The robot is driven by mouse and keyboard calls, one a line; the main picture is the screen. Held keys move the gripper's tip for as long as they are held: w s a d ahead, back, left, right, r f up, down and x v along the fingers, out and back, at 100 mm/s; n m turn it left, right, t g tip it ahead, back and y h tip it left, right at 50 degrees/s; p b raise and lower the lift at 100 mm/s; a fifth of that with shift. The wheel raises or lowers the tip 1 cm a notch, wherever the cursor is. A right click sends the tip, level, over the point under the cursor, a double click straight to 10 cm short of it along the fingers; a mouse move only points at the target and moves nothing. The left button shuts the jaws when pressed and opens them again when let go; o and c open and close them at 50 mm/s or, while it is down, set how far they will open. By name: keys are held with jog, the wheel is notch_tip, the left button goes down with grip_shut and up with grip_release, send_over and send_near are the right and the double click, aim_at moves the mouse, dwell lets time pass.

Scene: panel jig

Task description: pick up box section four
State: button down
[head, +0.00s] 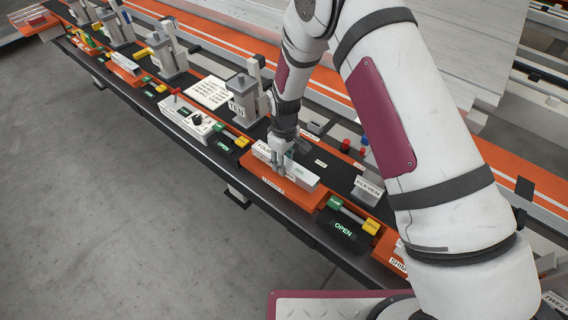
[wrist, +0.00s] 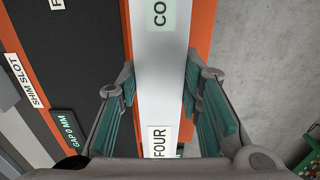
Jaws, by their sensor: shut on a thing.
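Box section four (head: 300,178) is a long pale bar with a FOUR label at its left end in the head view. It sits in or just over an orange tray (head: 312,201) on the dark bench. My gripper (head: 281,160) reaches down onto the bar and is shut on it. In the wrist view the bar (wrist: 166,70) runs up the middle, with the FOUR label near the bottom and a partly cut-off label at the top. The teal-padded fingers of my gripper (wrist: 164,95) are on both sides of it. I cannot tell whether the bar touches the tray.
A block labelled ELEVEN (head: 367,190) stands to the right. A dark OPEN unit (head: 344,230) with a yellow and green handle is at the near right, and a white control box (head: 188,120) is to the left. A grey TEN fixture (head: 243,100) stands behind. Floor is clear at the left.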

notch_tip(320, 180, up, 2)
jog(key=shift+w+r+b, duration=0.15)
jog(key=shift+r+b, duration=0.05)
jog(key=shift+b, duration=0.1)
jog(key=s+d, duration=0.3)
jog(key=s, duration=0.4)
jog(key=s+d+r, duration=0.1)
jog(key=s+d, duration=0.2)
jog(key=s, duration=0.5)
jog(key=shift+s+r, duration=0.15)
jog(key=shift+r, duration=0.05)
